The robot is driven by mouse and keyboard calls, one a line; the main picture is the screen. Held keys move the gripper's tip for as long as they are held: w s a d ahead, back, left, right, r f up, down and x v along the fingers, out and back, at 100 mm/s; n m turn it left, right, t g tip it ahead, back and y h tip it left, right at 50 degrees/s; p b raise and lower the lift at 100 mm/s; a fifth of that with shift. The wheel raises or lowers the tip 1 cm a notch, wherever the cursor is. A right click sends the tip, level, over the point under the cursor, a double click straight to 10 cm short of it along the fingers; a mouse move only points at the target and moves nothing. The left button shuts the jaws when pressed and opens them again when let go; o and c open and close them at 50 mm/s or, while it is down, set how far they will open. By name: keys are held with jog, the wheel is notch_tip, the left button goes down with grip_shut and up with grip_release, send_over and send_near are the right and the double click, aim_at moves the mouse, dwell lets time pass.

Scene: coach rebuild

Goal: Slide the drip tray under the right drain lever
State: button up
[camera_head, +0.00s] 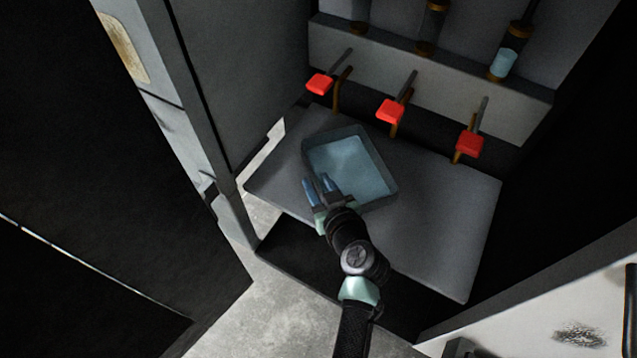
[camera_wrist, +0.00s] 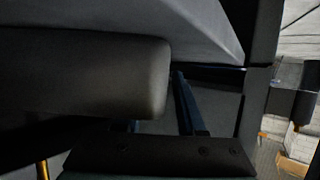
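The drip tray (camera_head: 372,201) is a grey, shallow, open box with pale blue inside. It sits on the grey shelf, in front of and between the left lever (camera_head: 320,84) and middle lever (camera_head: 389,111). The right drain lever (camera_head: 470,144) has a red handle, and the tray is well to its left. My gripper (camera_head: 319,184) is at the tray's near left edge with its fingers apart. In the wrist view its fingers (camera_wrist: 163,115) show beside a large dark rounded shape that partly hides the left one. I cannot tell whether they touch the tray wall.
The grey shelf (camera_head: 440,225) is clear to the right of the tray, below the right lever. Brown pipes hang under the levers, and glass cylinders (camera_head: 503,64) stand above. A grey cabinet side (camera_head: 240,80) rises at the left, and a dark wall bounds the right.

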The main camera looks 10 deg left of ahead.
grip_shut()
dwell(1.4)
